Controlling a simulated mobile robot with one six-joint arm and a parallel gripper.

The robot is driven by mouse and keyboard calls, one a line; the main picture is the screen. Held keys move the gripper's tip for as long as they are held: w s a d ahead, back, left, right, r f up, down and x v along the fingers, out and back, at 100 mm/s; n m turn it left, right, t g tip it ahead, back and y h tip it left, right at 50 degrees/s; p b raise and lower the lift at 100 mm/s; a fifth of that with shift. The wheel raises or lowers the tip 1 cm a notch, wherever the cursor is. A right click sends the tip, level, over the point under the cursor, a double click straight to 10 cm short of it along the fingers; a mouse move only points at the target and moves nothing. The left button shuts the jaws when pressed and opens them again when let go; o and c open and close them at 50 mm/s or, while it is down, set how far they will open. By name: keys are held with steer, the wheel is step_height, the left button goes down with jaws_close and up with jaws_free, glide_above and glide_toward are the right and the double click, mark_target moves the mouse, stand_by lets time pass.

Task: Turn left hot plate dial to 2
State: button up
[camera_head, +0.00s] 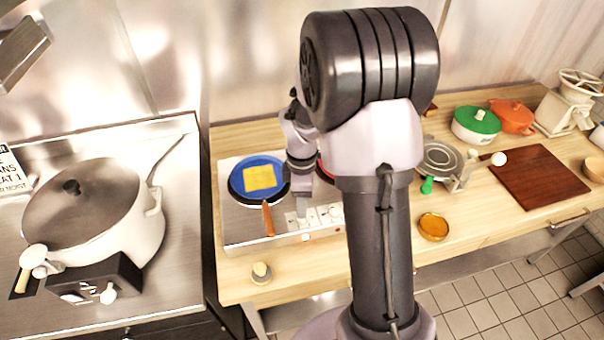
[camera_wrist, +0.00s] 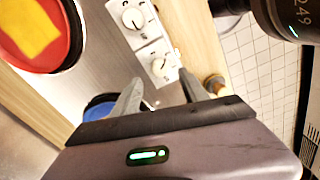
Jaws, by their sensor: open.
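The hot plate (camera_head: 250,232) is a silver two-burner unit on the wooden counter, with white dial panels along its front. In the wrist view, the left dial (camera_wrist: 160,67) is a white round knob on a white panel, near the blue pan. The right dial (camera_wrist: 135,18) is farther up. My gripper (camera_wrist: 160,77) is open, with its two fingertips on either side of the left dial in the picture; I cannot tell whether they touch it. In the head view, my gripper (camera_head: 303,208) is over the front panel, and my arm hides part of the hot plate.
A blue pan (camera_head: 242,190) with a yellow square sits on the left burner, an orange handle (camera_head: 267,218) pointing frontward. A red pan (camera_wrist: 55,45) sits on the other burner. A small knob-like object (camera_head: 261,272) stands near the counter's front edge. A large pot (camera_head: 155,225) is left.

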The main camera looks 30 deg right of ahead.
step_height(320, 180, up, 12)
steer(key=p, duration=0.2)
steer(key=shift+f, duration=0.1)
